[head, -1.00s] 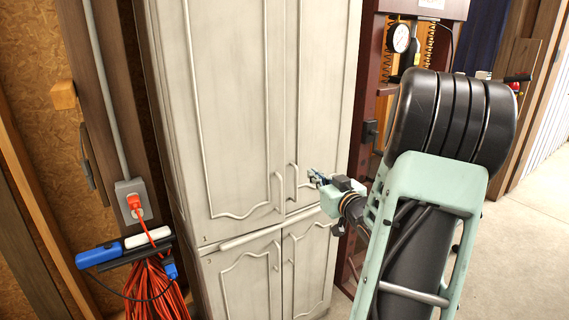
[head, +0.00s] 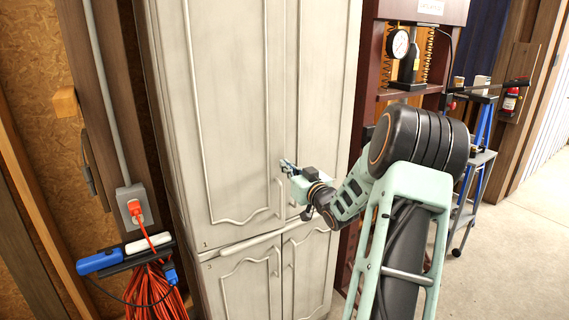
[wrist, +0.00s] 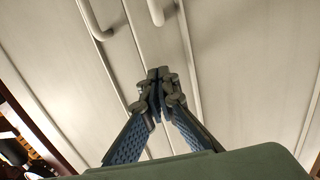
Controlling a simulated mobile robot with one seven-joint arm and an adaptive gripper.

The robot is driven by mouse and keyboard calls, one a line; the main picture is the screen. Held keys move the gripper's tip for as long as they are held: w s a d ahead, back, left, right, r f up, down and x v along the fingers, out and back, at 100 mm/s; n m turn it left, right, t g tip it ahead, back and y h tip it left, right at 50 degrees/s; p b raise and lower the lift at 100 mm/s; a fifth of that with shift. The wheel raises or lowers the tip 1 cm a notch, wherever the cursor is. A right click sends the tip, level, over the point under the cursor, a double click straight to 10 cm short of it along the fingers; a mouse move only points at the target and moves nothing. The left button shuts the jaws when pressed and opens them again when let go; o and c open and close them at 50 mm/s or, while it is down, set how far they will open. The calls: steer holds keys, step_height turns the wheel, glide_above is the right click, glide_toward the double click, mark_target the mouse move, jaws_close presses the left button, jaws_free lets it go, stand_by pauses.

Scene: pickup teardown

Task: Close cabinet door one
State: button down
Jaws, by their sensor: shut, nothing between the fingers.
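The tall pale cabinet has an upper left door (head: 225,110) marked with a small "1" near its bottom corner. This door looks nearly or fully flush; I cannot tell whether a small gap remains. Its curved handle (head: 281,198) is near its right edge. My gripper (head: 286,164) is shut and empty, in front of the seam between the upper doors, just above the handles. I cannot tell whether it touches the door. In the wrist view the fingertips (wrist: 159,75) are together against the pale door fronts, with two handles (wrist: 96,20) at the top.
The upper right door (head: 325,100) and lower doors (head: 240,285) look closed. An orange cord (head: 155,290) and a power outlet (head: 131,203) are on the left. A dark red press frame (head: 430,12) and a blue-legged stand (head: 482,150) are on the right. Floor (head: 520,230) is clear at right.

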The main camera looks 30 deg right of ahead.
steer(key=shift+w, duration=0.65)
steer(key=shift+w+d+r+b, duration=0.1)
steer(key=shift+w+d+b, duration=0.1)
steer(key=shift+w, duration=0.45)
steer(key=shift+w+d+r+b, duration=0.1)
steer(key=shift+w+b, duration=0.1)
steer(key=shift+w, duration=0.4)
steer(key=shift+w+d+r+b, duration=0.1)
steer(key=shift+w+b, duration=0.1)
steer(key=shift+w, duration=0.45)
steer(key=shift+f, duration=0.1)
